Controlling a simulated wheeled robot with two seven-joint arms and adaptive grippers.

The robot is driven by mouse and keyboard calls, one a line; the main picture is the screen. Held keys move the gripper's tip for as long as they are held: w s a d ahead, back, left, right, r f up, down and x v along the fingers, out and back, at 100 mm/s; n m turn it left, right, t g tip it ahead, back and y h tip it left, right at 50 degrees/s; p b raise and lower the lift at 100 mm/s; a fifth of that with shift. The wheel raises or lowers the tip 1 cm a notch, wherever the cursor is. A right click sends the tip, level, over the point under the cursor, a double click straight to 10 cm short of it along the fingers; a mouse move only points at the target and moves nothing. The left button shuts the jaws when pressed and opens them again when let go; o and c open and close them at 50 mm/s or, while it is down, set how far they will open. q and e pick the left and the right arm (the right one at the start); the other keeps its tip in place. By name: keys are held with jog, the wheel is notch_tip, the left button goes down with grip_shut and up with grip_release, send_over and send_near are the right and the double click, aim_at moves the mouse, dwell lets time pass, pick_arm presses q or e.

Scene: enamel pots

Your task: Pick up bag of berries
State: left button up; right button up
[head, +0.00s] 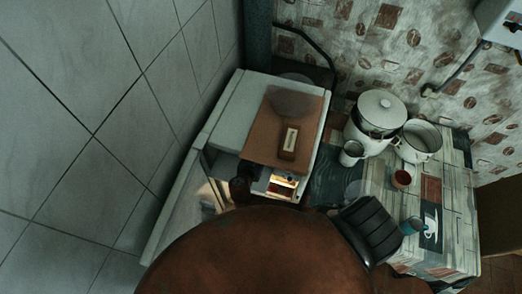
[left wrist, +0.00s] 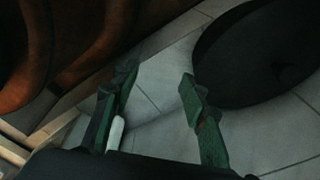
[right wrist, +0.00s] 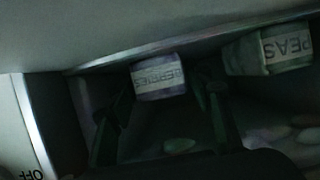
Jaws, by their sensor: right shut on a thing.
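The bag of berries (right wrist: 160,78), a small purplish pack with a white "BERRIES" label, is in the right wrist view inside a dim compartment. My right gripper (right wrist: 165,92) has a finger on each side of it and is shut on it. The fingertips are dark, and their exact contact is hard to see. My left gripper (left wrist: 155,82) is open and empty above the tiled floor in the left wrist view. The bag cannot be made out in the head view.
A similar bag labelled "PEAS" (right wrist: 272,50) lies just right of the berries. The white fridge (head: 228,110) has a lit opening at its front. A table to its right holds a lidded pot (head: 381,108), an open pot (head: 420,138) and cups.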

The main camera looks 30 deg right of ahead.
jog(key=c, duration=0.6)
jog(key=shift+a, duration=0.1)
jog(key=shift+s+a+f, duration=0.1)
jog(key=shift+s+a, duration=0.65)
jog(key=shift+a, duration=0.15)
jog(key=shift+s+a+b, duration=0.5)
jog(key=shift+s+a, duration=0.55)
jog(key=shift+s, duration=0.05)
jog(key=shift+w, duration=0.1)
jog(key=o, duration=1.5)
jog(key=shift+c, duration=0.2)
